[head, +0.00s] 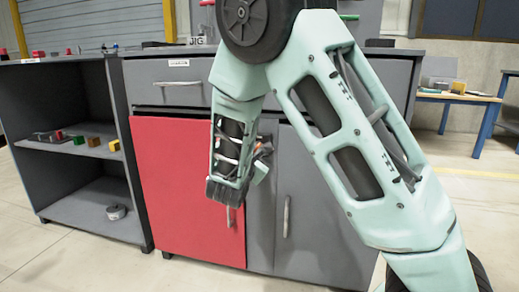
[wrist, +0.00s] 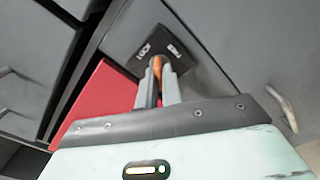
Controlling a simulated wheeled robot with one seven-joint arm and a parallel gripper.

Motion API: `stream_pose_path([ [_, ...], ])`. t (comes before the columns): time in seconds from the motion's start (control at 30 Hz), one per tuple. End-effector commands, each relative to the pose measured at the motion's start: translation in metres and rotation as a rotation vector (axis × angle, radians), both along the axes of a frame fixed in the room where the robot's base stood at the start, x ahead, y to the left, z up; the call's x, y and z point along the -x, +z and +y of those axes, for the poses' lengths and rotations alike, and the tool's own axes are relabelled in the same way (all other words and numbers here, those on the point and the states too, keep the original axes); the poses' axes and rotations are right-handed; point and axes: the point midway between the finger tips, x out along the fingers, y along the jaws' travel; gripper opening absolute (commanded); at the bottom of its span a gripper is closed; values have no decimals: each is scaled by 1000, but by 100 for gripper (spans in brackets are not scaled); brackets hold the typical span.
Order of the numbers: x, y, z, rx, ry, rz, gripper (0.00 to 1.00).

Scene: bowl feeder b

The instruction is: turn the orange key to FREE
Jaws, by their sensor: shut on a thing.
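The orange key (wrist: 157,64) sits on a dark plate (wrist: 178,57) in the wrist view. The plate carries white lettering; one word looks like LOCK, the other is too small to read surely. My gripper (wrist: 158,80) is shut on the orange key, its two grey fingers on either side of it. In the head view my gripper (head: 262,148) is largely hidden behind my arm, in front of the cabinet, with a bit of orange showing. The key's exact angle is partly covered by the fingers.
A red door (head: 185,190) and a grey door (head: 300,200) with handles are below a drawer (head: 165,84). An open shelf unit (head: 75,170) with small blocks stands left. A blue-legged table (head: 460,98) stands at the right.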

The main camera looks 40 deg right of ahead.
Motion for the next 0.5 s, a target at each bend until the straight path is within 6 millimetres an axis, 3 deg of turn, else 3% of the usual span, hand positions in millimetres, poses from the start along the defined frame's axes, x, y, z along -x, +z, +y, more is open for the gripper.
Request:
stream_pose_path([
  [0.5, 0, -2, 0, -106, 1, -136, 0],
])
